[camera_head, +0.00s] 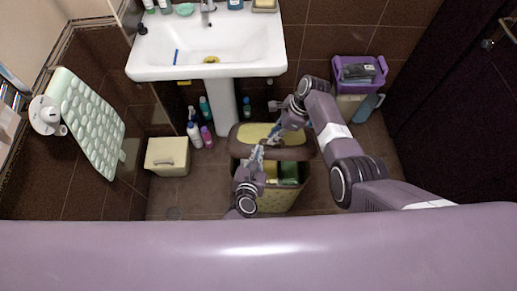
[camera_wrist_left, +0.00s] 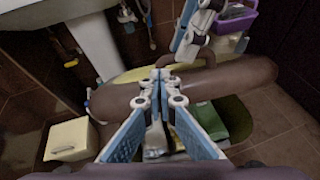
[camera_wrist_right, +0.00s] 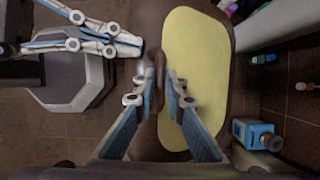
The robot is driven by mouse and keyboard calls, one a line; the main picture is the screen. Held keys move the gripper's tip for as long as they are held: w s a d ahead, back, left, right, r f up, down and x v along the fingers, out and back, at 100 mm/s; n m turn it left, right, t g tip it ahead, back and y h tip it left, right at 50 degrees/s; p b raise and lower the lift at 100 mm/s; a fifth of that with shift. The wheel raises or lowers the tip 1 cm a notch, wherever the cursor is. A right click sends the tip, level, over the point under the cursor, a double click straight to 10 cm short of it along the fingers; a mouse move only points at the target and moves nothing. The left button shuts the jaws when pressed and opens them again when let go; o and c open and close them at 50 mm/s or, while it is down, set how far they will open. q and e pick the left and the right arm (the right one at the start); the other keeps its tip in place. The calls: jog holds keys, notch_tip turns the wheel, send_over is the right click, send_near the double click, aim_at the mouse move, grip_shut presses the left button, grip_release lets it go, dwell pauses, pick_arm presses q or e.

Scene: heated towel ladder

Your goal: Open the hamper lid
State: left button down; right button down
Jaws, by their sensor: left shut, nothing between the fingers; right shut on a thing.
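The hamper (camera_head: 278,200) stands on the floor below the sink, a yellowish dotted basket. Its brown lid (camera_head: 300,152) with a yellow panel (camera_wrist_left: 140,72) is raised and tilted back, so the inside shows. My right gripper (camera_head: 275,135) is shut on the brown lid handle (camera_wrist_right: 153,65), seen between its fingers in the right wrist view. My left gripper (camera_head: 259,153) is shut and empty, at the lid's front edge above the opening. In the left wrist view its fingertips (camera_wrist_left: 160,85) overlap the lid's edge; contact is not clear.
A green thing (camera_head: 290,172) lies inside the hamper. A small cream bin (camera_head: 167,158) stands to the left, with several bottles (camera_head: 199,133) beside the sink pedestal (camera_head: 222,105). A purple basket (camera_head: 358,72) stands at the back right. The floor right of the hamper is bare.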

pick_arm(q)
jog(key=shift+w+d+f, duration=0.1)
jog(key=shift+w+f, duration=0.15)
jog(key=shift+w, duration=0.35)
jog(key=shift+w+r, duration=0.65)
jog(key=shift+r, duration=0.05)
pick_arm(e)
jog(key=c, duration=2)
grip_release()
jog(key=shift+o, duration=0.2)
jog(key=shift+r, duration=0.1)
